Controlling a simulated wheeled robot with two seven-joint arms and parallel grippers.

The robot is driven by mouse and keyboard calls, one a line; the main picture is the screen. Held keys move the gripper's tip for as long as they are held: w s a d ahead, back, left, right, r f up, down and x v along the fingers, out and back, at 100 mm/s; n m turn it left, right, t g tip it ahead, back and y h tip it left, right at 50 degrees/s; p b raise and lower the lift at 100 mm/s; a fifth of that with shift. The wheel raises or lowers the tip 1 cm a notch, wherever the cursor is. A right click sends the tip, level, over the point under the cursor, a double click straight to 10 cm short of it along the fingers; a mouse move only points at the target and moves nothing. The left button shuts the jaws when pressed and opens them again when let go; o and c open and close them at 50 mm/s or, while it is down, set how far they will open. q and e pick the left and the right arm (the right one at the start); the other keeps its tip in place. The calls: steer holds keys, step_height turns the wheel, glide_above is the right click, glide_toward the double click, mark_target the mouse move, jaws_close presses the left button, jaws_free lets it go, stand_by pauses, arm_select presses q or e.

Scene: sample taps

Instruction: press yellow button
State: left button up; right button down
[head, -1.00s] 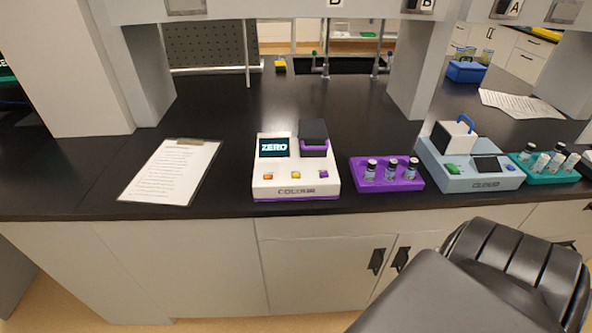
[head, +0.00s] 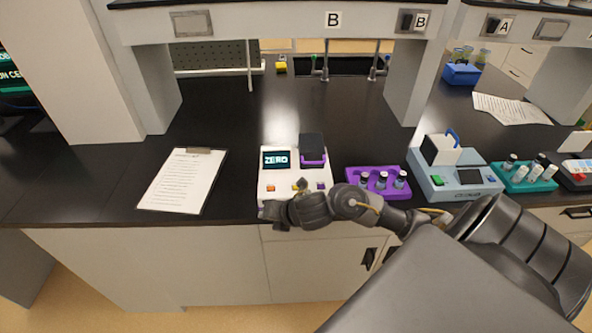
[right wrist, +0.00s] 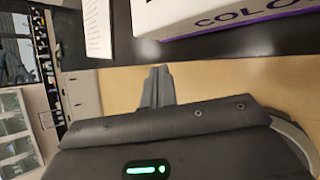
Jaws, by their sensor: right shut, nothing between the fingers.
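The white COLOUR device (head: 266,180) with a purple base stands near the bench's front edge in the head view, its screen reading ZERO. Its orange button (head: 271,188) and purple button (head: 321,186) show at the front. My right gripper (head: 274,216) is in front of the device at the bench edge. In the right wrist view its fingers (right wrist: 157,73) are shut and empty, apart from the device, whose lettered front (right wrist: 215,15) shows at upper right. My left gripper is out of view.
A purple rack with vials (head: 354,178) stands right of the device, then the grey-blue CLOUD device (head: 425,183) and a teal vial rack (head: 512,184). A clipboard (head: 182,180) lies to the left. Bench behind the device is clear.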

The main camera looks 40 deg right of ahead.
steer(key=d+r+n+h+p, duration=0.1)
steer(key=d+r+n+h, duration=0.1)
steer(key=d+r+n, duration=1)
step_height(320, 180, up, 2)
steer(key=n, duration=0.5)
steer(key=shift+w+d+r+n, duration=0.2)
steer(key=shift+w+r+n, duration=0.05)
steer(key=shift+w+n, duration=0.15)
steer(key=shift+s+f, duration=0.1)
step_height(320, 180, down, 8)
steer(key=b, duration=0.6)
steer(key=shift+r+b, duration=0.2)
steer(key=shift+b, duration=0.15)
steer(key=shift+f+b, duration=0.5)
